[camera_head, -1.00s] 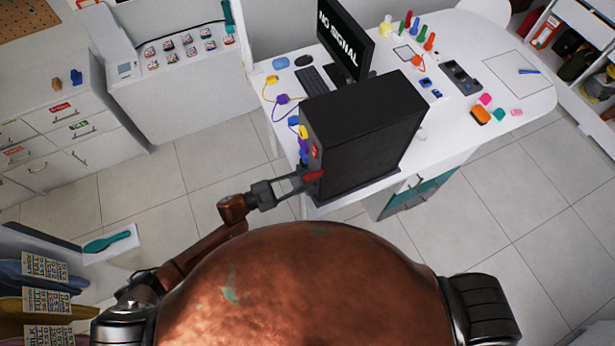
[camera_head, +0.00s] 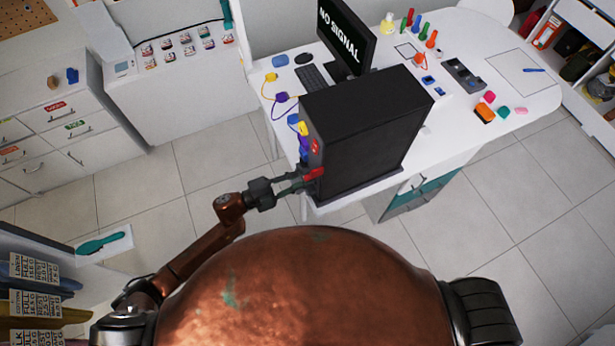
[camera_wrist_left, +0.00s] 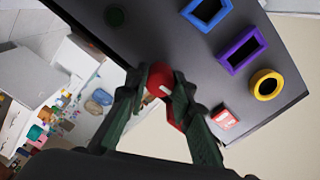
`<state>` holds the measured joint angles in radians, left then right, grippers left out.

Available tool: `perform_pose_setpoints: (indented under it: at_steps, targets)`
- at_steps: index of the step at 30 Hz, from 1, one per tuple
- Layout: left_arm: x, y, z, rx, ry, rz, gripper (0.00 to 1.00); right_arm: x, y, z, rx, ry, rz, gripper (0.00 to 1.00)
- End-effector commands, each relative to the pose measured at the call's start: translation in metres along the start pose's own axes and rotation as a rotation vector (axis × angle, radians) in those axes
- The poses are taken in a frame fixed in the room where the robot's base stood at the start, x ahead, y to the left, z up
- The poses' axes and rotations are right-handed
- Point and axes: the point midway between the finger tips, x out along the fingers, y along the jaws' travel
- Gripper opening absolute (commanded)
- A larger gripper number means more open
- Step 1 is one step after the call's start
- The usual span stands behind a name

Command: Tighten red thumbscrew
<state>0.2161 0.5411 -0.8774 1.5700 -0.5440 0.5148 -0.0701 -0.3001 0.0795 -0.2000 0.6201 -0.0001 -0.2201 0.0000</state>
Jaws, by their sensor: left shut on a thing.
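The red thumbscrew (camera_wrist_left: 160,80) is at the back panel of the black computer case (camera_head: 362,130), which stands on the white desk. In the left wrist view it is a round red knob with a small white mark, between my fingertips. My left gripper (camera_wrist_left: 162,92) is shut on it; the gripper also shows in the head view (camera_head: 303,181) at the case's lower left corner. The fingers partly hide the knob, and how far it is screwed in cannot be told. My right gripper is not in view.
Blue, purple and yellow sockets (camera_wrist_left: 240,50) and a red label (camera_wrist_left: 224,119) are on the panel near my fingers. A monitor (camera_head: 345,38), keyboard (camera_head: 313,77) and coloured plugs stand on the desk (camera_head: 540,105). The tiled floor left of the desk is clear.

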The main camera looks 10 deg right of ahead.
Motion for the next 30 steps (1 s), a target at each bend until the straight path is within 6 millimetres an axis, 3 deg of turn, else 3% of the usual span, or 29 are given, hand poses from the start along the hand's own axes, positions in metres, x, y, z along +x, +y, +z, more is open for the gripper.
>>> perform_pose_setpoints:
  at_steps: [30]
  targets:
    - [0.001, 0.001, 0.001, 0.513, 0.000, 0.000, 0.00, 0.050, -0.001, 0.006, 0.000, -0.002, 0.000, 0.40]
